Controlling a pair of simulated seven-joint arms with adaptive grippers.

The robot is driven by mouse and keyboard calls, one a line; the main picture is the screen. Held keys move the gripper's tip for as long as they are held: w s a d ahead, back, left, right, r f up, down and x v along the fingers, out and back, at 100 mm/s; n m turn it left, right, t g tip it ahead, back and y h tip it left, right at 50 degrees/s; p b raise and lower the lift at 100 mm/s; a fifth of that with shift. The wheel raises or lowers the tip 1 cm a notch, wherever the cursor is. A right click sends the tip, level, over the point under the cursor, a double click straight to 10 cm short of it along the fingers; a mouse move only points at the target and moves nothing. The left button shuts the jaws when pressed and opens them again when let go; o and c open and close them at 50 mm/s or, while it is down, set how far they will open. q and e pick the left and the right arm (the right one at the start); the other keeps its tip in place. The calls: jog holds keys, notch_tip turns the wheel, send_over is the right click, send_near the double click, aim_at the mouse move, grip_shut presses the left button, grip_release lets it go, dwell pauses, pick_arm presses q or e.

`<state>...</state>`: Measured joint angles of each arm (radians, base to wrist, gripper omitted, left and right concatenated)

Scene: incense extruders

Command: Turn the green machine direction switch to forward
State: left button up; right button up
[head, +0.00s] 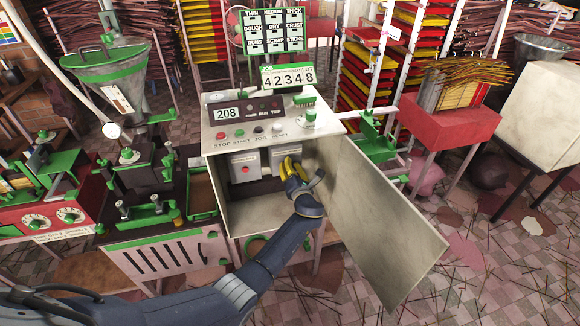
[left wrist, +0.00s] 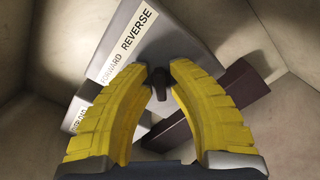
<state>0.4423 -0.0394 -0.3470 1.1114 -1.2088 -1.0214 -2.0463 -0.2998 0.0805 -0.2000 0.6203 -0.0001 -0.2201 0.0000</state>
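The direction switch is a grey box (left wrist: 205,30) with a small dark knob (left wrist: 158,80) and white labels reading FORWARD and REVERSE. It is mounted inside the open cabinet (head: 262,215) under the control panel. My left gripper (head: 291,168) reaches into the cabinet, covering part of the right-hand box (head: 283,157). In the left wrist view its yellow fingers (left wrist: 160,75) close in on both sides of the knob, which fills the narrow gap between the tips. I cannot tell which label the knob points to. My right gripper is in no view.
The cabinet door (head: 375,220) hangs open to the right of my arm. Another grey box with a red button (head: 245,168) sits left of the switch. Above is a panel (head: 265,125) with buttons and a display reading 208. A green-trimmed machine (head: 150,190) stands at the left.

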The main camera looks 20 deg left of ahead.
pick_arm(q)
grip_shut()
jog(key=shift+n, duration=0.3)
jog(key=n, duration=0.3)
jog(key=shift+r+n, duration=0.1)
jog(key=shift+n, duration=0.2)
jog(key=n, duration=0.4)
jog(key=shift+s+a, duration=0.1)
jog(key=shift+a, duration=0.05)
jog(key=n, duration=0.5)
jog(key=shift+a, duration=0.15)
jog(key=n, duration=0.4)
jog(key=shift+s+a+n, duration=0.1)
jog(key=shift+n, duration=0.2)
